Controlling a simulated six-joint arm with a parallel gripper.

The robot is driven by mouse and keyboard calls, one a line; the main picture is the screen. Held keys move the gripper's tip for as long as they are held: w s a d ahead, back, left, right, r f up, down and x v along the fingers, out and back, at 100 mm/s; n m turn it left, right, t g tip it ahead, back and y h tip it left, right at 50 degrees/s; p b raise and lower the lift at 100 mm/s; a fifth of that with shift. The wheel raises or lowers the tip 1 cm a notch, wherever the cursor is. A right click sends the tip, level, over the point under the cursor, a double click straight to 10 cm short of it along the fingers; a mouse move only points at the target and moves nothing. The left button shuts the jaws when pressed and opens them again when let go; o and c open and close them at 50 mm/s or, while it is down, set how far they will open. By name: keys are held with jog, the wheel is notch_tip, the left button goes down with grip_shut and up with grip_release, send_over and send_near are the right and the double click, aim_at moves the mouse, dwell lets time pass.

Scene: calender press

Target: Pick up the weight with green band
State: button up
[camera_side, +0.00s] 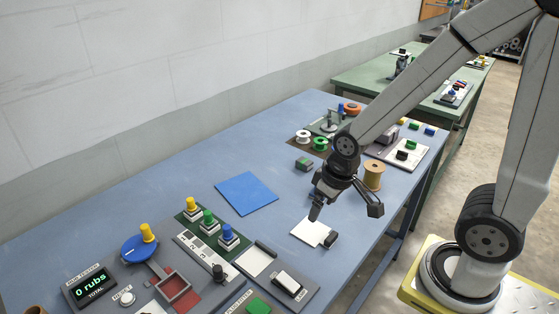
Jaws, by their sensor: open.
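Three upright pieces with coloured tops stand on a dark green board (196,229) at the lower middle. The middle piece, with a green top (208,216), appears to be the weight with green band. It stands between the yellow-topped piece (191,204) and the blue-topped piece (227,231). A separate band is too small to make out. My gripper (345,208) is open and empty, with its fingers spread wide. It hangs over the right part of the blue table, to the right of the green-topped piece and well apart from it.
A white card (306,232) with a dark block (331,239) lies below my gripper. A wooden spool (374,175) stands behind my gripper. A counter display (93,286) is at lower left.

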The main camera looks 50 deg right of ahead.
jog(key=shift+r, duration=0.1)
notch_tip(320, 180, up, 5)
jog(key=n+t+h, duration=0.1)
jog(key=n+t, duration=1)
jog(key=n, duration=2.4)
send_over(304, 164)
jog(key=s+d, duration=0.2)
jog(key=s, duration=0.3)
jog(key=f, duration=1.6)
jog(key=shift+s+a, duration=0.1)
jog(key=shift+a, duration=0.3)
jog(key=shift+f, duration=0.35)
